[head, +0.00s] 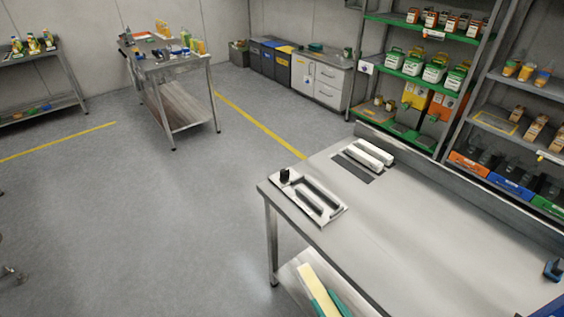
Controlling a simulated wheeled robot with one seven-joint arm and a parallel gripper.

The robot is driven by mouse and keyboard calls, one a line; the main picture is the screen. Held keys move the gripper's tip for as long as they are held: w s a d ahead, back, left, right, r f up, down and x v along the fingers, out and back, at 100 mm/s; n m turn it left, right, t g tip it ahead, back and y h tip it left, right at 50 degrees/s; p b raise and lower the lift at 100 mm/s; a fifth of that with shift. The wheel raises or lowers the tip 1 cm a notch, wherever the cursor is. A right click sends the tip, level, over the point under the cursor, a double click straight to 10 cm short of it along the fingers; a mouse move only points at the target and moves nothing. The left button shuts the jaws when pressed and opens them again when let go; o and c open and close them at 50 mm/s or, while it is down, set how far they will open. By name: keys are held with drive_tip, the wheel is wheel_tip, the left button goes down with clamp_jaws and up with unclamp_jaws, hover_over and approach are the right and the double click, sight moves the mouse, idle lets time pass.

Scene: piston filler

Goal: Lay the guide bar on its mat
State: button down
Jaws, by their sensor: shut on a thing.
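My gripper is not in view, so what it holds does not show. A dark grey mat (352,168) lies at the far end of the steel worktable (430,235). Two pale bars lie side by side along the mat's right part; the nearer one (362,159) and the farther one (375,151) leave a bare dark strip at the mat's left. I cannot tell whether either is the guide bar. Nearer the left corner, a light metal tray (340,211) has long slots, with a grey bar (309,202) in or on it and a black knob (285,175).
The worktable's middle and right are clear, apart from a blue and dark item (554,269) at the right edge. A raised rim (440,178) runs along the back. Shelves (415,82) with bottles stand behind. Another steel table (165,66) stands far left; open floor (150,200) lies between.

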drive_tip(key=w+d+f+m+t+h, duration=0.1)
drive_tip(key=w+f+m+h, duration=0.15)
drive_tip(key=f, duration=0.65)
drive_tip(key=w+f+m+t+h, duration=0.15)
drive_tip(key=f+h, duration=0.25)
drive_tip(key=f, duration=0.4)
drive_tip(key=w+a+f+m+h, duration=0.1)
drive_tip(key=w+a+f, duration=0.1)
drive_tip(key=w+f, duration=0.35)
drive_tip(key=w+a+f+h, duration=0.1)
drive_tip(key=w+a+f, duration=0.2)
drive_tip(key=w, duration=0.6)
drive_tip(key=s+a+f, duration=0.5)
drive_tip(key=a+f, duration=0.1)
drive_tip(key=shift+a, duration=0.25)
